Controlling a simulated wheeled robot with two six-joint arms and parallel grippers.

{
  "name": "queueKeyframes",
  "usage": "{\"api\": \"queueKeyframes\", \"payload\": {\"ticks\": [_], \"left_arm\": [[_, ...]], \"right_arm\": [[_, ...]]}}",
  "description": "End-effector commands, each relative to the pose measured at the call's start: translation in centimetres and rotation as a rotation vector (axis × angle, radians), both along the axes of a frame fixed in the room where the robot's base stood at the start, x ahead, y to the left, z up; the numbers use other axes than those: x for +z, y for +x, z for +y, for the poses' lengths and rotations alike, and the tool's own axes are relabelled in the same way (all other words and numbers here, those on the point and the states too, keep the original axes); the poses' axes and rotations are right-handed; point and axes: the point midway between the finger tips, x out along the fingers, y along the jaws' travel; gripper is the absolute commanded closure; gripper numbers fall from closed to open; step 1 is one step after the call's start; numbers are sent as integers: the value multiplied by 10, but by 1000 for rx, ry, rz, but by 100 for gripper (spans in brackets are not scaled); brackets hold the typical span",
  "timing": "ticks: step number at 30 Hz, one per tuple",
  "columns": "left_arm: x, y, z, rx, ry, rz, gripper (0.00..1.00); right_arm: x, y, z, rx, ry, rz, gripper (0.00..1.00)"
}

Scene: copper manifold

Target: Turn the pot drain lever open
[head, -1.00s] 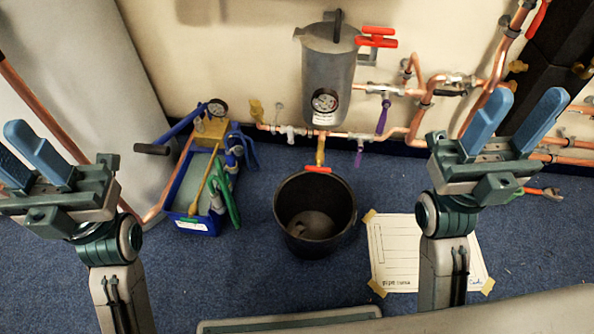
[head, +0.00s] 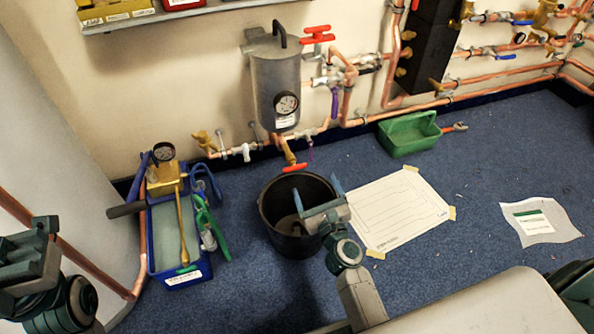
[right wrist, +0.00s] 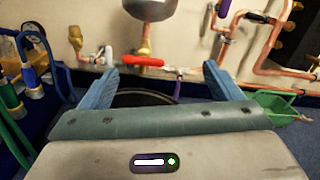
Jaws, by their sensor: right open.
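The grey metal pot (head: 277,90) with a gauge hangs on the wall. Its red drain lever (head: 295,168) sits on a brass valve below it, lying roughly crosswise above the black bucket (head: 268,222). My right gripper (head: 318,192) is open and empty over the bucket's right side, slightly below and right of the lever in the picture. In the right wrist view the red drain lever (right wrist: 142,62) shows ahead between the two blue fingers, apart from them. My left gripper (head: 30,258) is at the left edge; its fingers cannot be made out.
A blue crate (head: 180,268) with tools stands left of the bucket. A taped paper sheet (head: 400,210) and a green tray (head: 408,135) lie to the right. Another red lever (head: 318,34) and purple-handled valves are on the copper pipes near the pot.

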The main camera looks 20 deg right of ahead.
Motion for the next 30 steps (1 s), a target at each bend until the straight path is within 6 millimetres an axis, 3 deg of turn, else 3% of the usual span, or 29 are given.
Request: {"api": "queueKeyframes", "payload": {"ticks": [3,8,21,30], "left_arm": [[0,0,0,0,1,-3,73],[2,0,0,0,4,-6,73],[1,-1,-1,-5,22,7,73],[0,0,-1,-4,18,9,73]], "right_arm": [[-20,-3,12,46,170,25,15],[-27,2,17,64,251,33,15],[-27,77,19,63,248,32,15],[-28,103,19,62,247,32,15]]}}
